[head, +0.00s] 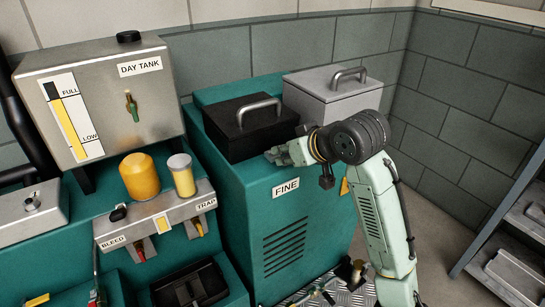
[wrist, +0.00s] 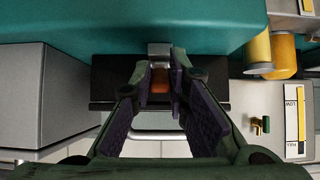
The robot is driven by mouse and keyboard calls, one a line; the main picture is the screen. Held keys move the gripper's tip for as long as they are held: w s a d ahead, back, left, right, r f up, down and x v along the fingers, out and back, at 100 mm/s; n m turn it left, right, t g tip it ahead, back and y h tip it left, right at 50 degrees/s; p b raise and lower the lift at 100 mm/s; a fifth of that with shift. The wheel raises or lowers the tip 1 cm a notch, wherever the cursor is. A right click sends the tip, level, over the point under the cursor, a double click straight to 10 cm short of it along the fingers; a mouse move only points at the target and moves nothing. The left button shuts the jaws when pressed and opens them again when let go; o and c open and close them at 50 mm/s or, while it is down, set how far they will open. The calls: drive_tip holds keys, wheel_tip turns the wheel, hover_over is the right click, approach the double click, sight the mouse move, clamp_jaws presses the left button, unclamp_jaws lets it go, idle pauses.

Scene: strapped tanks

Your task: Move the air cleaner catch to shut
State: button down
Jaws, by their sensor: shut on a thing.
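The black air cleaner box (head: 232,138) with a grey handle sits on the teal housing, above the FINE label (head: 286,187). In the wrist view the black box (wrist: 108,77) lies behind my fingers. A small catch with an orange part (wrist: 160,80) shows between my fingers, below a silver piece (wrist: 159,48) at the box's front edge. My gripper (head: 273,155) is at the front right of the box in the head view; its fingers (wrist: 161,72) are shut on the catch in the wrist view. The fingers hide much of the catch, and the head view does not show it.
A light grey box (head: 325,107) with a handle stands right of the black box. The day tank (head: 95,80) and two filter cylinders (head: 140,177) (head: 182,174) are at left. A metal shelf (head: 510,225) is at far right.

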drive_tip(key=shift+s+d+f, duration=0.2)
drive_tip(key=shift+s+f, duration=0.05)
drive_tip(key=shift+f, duration=0.4)
drive_tip(key=shift+s+f+b, duration=0.15)
drive_tip(key=shift+f+b, duration=0.5)
drive_tip(key=shift+b, duration=0.05)
drive_tip(key=c, duration=1.5)
unclamp_jaws()
drive_tip(key=shift+r, duration=0.1)
drive_tip(key=p+v, duration=0.4)
drive_tip(key=v, duration=0.3)
drive_tip(key=shift+d+r, duration=0.1)
